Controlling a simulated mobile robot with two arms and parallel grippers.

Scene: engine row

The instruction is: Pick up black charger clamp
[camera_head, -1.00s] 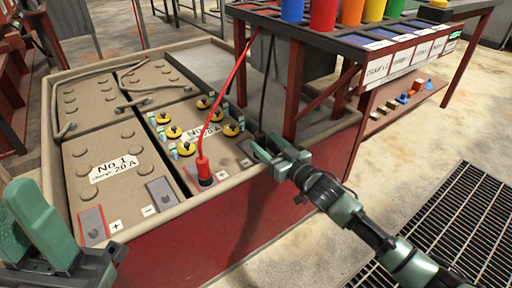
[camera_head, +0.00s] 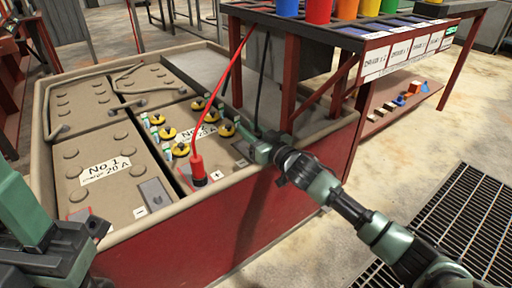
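The black charger cable (camera_head: 261,88) hangs from the rack down to the right rear part of the battery box. Its clamp end is mostly hidden behind my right gripper (camera_head: 257,146). The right gripper is at the foot of the black cable, above the minus side of the No. 2 battery (camera_head: 225,172). Its fingers overlap from this angle, so I cannot tell whether they hold the clamp. The red clamp (camera_head: 198,170) with its red cable stands upright on the plus terminal. My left gripper (camera_head: 22,212) is at the left edge, partly cut off, away from the clamps.
The No. 1 battery (camera_head: 105,175) sits to the left in the same red-sided box (camera_head: 235,232). Yellow caps (camera_head: 180,149) stand on the No. 2 battery. The rack (camera_head: 289,95) with coloured bins (camera_head: 320,11) rises close behind the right gripper. A floor grate (camera_head: 465,225) lies at right.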

